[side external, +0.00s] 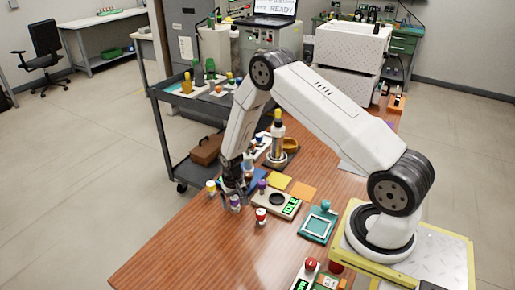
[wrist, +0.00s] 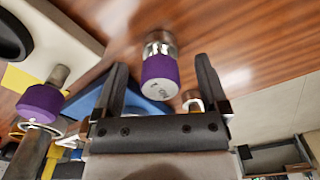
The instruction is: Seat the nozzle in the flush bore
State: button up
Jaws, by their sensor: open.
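My gripper (side external: 236,190) points down over the wooden table. In the wrist view its two fingers (wrist: 161,66) are spread apart. A short cylinder with a purple band, a pale printed label and a metal end (wrist: 160,73) appears between them; I take it as the nozzle, but the label is not clearly legible. Gaps show on both sides of it. Its purple body also shows under the gripper in the side view (side external: 235,202). A second purple-and-metal piece (wrist: 40,103) is at the left of the wrist view. I cannot clearly tell which opening is the flush bore.
A pale device with a dark round part (side external: 277,199) and a green display (side external: 291,206) sits right of my gripper. A red-capped vial (side external: 261,216) stands in front. A teal square frame (side external: 319,223) lies further right. The front left table is clear.

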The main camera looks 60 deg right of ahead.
jog(key=shift+f, duration=0.75)
grip_shut()
